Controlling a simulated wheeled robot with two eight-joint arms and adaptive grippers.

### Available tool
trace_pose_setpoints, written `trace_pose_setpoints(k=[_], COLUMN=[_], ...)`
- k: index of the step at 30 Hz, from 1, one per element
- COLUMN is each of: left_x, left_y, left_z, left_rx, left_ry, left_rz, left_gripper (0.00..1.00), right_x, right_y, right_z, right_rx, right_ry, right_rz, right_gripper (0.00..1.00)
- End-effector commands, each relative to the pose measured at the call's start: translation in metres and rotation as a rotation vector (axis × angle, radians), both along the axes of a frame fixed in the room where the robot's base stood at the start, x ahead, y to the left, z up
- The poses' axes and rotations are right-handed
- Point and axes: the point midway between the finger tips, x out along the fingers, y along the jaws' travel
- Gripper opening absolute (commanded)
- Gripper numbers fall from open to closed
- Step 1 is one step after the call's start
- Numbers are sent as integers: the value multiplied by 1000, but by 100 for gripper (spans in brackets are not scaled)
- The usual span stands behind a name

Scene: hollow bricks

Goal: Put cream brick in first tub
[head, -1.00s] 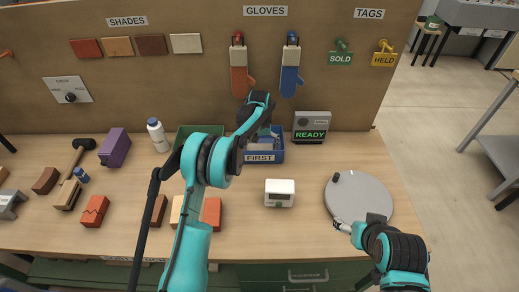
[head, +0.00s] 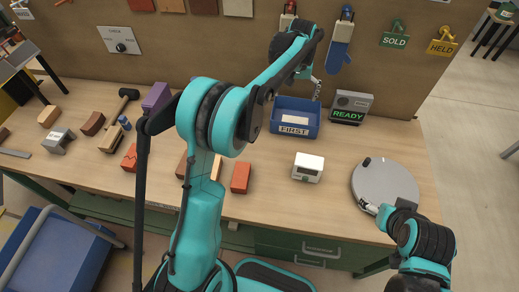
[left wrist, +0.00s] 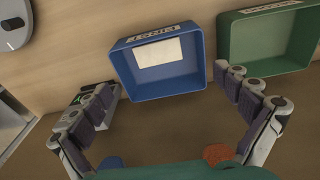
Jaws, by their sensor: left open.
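The blue first tub (head: 295,119) stands at the back of the bench, its FIRST label facing front. In the left wrist view the tub (left wrist: 192,91) shows from above. A cream, flat-faced block, apparently the cream brick (left wrist: 160,52), lies inside by the label wall. It shows as a pale patch in the head view (head: 296,120). My left gripper (head: 315,82) is above and behind the tub. In the left wrist view its fingers (left wrist: 165,83) are spread wide with nothing between them. My right gripper (head: 369,208) is at the grey disc's front edge, its fingers too small to read.
A green tub (left wrist: 265,42) stands beside the blue one. A READY device (head: 349,107) is right of it. A white box-shaped device (head: 308,167) and a round grey disc (head: 386,183) are in front. A red brick (head: 241,177) and other bricks lie left.

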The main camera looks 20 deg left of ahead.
Motion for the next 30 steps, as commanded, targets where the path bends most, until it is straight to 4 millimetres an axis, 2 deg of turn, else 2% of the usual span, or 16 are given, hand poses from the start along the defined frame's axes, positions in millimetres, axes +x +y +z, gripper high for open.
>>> trace_pose_setpoints(k=[1, 6, 9, 14, 19, 24, 30], left_x=[-17, -68, -102, -157, -217, -271, -311], left_y=[2, 8, 11, 16, 20, 23, 25], left_z=[15, 51, 66, 77, 73, 54, 28], left_rx=[0, 3, 7, 15, 27, 42, 59], left_ry=[-25, -113, -165, -248, -334, -421, -492], left_rz=[-7, -34, -51, -77, -103, -128, -148], left_gripper=[100, 100, 100, 100, 100, 100, 100], right_x=[0, 0, 0, 0, 0, 0, 0], right_y=[0, 0, 0, 0, 0, 0, 0], right_z=[0, 0, 0, 0, 0, 0, 0], right_rx=[0, 0, 0, 0, 0, 0, 0], right_ry=[0, 0, 0, 0, 0, 0, 0], right_rz=[0, 0, 0, 0, 0, 0, 0], right_gripper=[74, 74, 74, 74, 74, 74, 74])
